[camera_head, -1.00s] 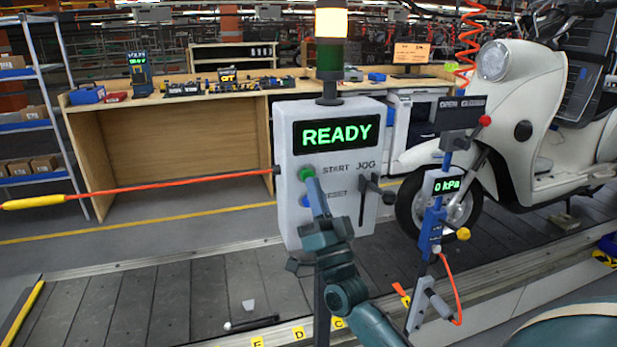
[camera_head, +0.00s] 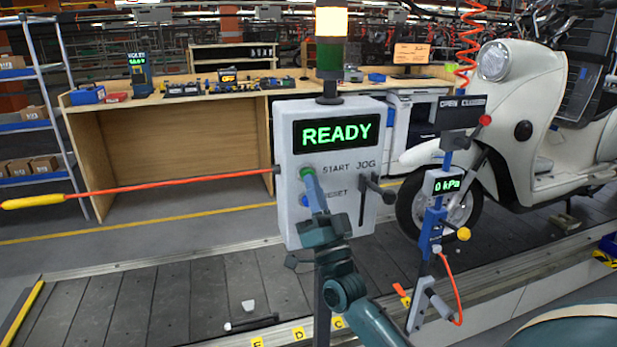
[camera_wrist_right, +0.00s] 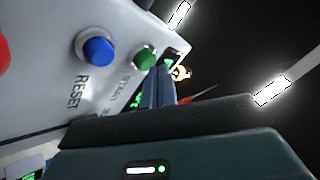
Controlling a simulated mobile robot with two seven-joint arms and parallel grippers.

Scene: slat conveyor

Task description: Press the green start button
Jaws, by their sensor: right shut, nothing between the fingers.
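The green start button (camera_head: 307,172) is on the front of a light grey control box (camera_head: 290,222), under a display reading READY. My right gripper (camera_head: 312,180) is shut and empty, with its fingertips right at the button's lower edge in the head view. In the right wrist view the green button (camera_wrist_right: 145,58) shows beside the shut fingers (camera_wrist_right: 158,80). I cannot tell whether the fingertips touch it. The blue reset button (camera_wrist_right: 98,50) is next to it on the same panel. My left gripper is not in view.
A jog lever (camera_head: 364,200) sticks out at the box's right. A red cord with a yellow handle (camera_head: 35,202) runs from the box to the left. A blue gauge stand (camera_head: 434,215) and a white scooter (camera_head: 500,130) are to the right. A signal tower (camera_head: 330,50) tops the box.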

